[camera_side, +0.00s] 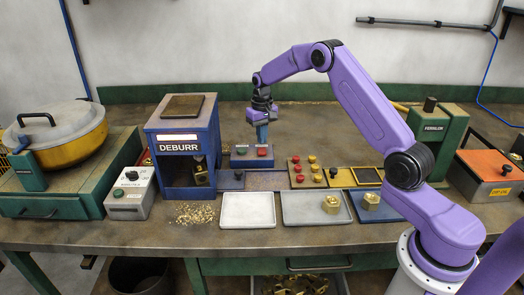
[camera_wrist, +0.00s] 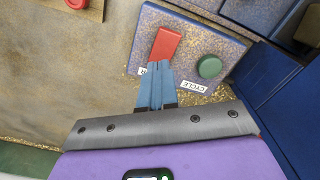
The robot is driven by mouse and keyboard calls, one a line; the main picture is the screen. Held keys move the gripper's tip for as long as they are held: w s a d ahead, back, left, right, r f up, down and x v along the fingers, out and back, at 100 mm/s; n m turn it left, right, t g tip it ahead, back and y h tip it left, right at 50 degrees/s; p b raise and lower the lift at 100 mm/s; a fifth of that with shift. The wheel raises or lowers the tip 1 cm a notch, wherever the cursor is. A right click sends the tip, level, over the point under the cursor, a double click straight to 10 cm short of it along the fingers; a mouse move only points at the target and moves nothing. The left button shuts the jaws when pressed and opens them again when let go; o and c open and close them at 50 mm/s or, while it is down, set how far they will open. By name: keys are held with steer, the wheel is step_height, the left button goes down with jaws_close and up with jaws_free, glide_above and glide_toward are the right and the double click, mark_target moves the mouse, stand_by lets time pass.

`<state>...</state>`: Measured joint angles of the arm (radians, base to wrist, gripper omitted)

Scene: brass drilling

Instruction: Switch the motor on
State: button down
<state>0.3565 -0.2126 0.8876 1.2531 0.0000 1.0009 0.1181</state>
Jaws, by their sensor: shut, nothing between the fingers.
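A blue control box (camera_side: 252,161) stands right of the blue DEBURR machine. It carries a green button (camera_side: 241,148) and a red control (camera_side: 263,151). In the wrist view, the box's top (camera_wrist: 203,37) shows a round green button (camera_wrist: 210,67) labelled CYCLE and a red block-shaped control (camera_wrist: 165,43). The label by the red control is mostly hidden by my fingers. My gripper (camera_side: 262,139) points down over the red side of the box, shut and empty. Its blue fingertips (camera_wrist: 159,70) appear right by the red control; I cannot tell whether they touch it.
The DEBURR machine (camera_side: 185,148) stands close on the left. A wooden panel with red and brass knobs (camera_side: 305,172) is to the right. Trays, including a pale one (camera_side: 247,224), line the front. The bench behind is clear.

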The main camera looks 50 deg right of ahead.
mark_target(262, 148)
steer(key=shift+r, duration=2.35)
